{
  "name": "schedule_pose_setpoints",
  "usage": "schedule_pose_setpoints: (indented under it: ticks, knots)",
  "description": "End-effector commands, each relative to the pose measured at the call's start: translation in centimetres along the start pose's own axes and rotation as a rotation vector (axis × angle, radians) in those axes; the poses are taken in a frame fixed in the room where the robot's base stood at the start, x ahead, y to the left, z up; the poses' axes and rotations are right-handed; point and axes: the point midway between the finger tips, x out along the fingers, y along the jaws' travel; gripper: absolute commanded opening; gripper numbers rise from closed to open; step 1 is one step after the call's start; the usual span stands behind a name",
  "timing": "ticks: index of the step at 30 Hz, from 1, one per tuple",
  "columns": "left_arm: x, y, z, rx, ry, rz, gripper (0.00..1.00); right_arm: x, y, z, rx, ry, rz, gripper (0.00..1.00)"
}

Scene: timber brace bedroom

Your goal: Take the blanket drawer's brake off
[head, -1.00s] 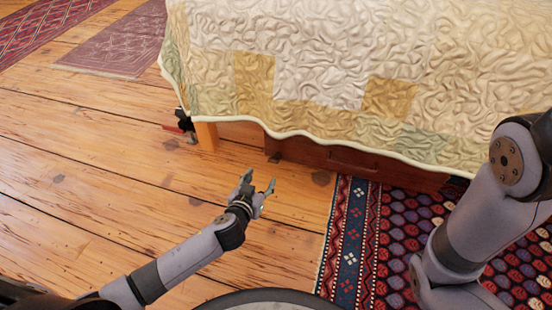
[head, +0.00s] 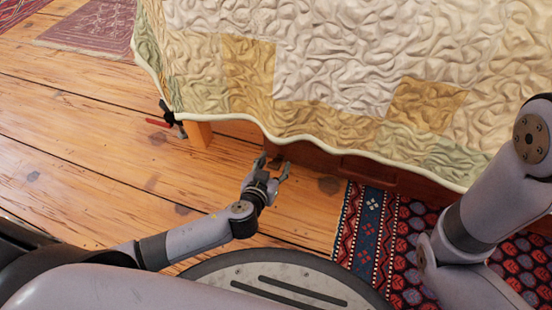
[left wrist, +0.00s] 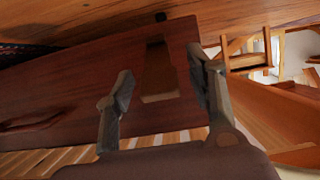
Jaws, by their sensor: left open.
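The blanket drawer (head: 330,160) is a dark reddish-brown wooden front under the bed's quilt; it also fills the left wrist view (left wrist: 70,85). A narrow wooden lever (left wrist: 158,72), apparently the brake, lies against its front near one end. My left gripper (head: 273,165) is open at the drawer's left end. In the left wrist view its two fingers (left wrist: 161,80) stand on either side of the lever, with gaps; I cannot tell contact. My right gripper is out of view.
The quilt (head: 330,70) hangs over the drawer's top edge. A patterned rug (head: 385,230) lies right. Plank floor (head: 90,150) is clear at left.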

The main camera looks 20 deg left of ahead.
Motion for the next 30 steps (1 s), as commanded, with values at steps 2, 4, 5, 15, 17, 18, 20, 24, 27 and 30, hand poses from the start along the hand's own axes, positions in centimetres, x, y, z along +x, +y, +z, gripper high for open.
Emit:
schedule_pose_setpoints:
  ticks: [2, 4, 5, 15, 17, 18, 20, 24, 27, 30]
  knots:
    - [-0.03, 0.01, 0.05, 0.0, 0.0, 0.0, 0.5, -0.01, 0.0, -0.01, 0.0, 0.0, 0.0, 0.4]
    - [-0.03, 0.01, 0.03, 0.0, 0.0, 0.0, 0.5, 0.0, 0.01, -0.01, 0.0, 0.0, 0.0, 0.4]
    - [-0.03, 0.01, 0.02, 0.0, 0.0, 0.0, 0.5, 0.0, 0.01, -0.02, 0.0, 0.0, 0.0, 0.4]
    - [-0.01, 0.02, 0.02, 0.0, 0.0, 0.0, 0.31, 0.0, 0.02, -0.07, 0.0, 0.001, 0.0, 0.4]
    - [-0.01, 0.02, 0.02, 0.0, 0.0, 0.001, 0.27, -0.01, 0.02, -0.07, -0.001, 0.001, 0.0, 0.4]
    - [-0.01, 0.02, 0.02, 0.0, 0.0, 0.001, 0.25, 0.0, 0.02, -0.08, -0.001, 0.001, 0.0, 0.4]
    - [-0.01, 0.02, 0.01, 0.0, 0.0, 0.0, 0.21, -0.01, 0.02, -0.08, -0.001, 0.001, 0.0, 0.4]
    - [0.0, 0.02, 0.01, 0.0, 0.0, 0.0, 0.11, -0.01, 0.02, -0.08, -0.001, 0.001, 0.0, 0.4]
    - [0.0, 0.01, 0.01, 0.0, 0.0, 0.0, 0.05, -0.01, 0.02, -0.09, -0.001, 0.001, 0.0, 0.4]
    - [0.0, 0.01, 0.01, 0.0, 0.0, 0.0, 0.0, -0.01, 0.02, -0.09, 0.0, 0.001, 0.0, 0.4]
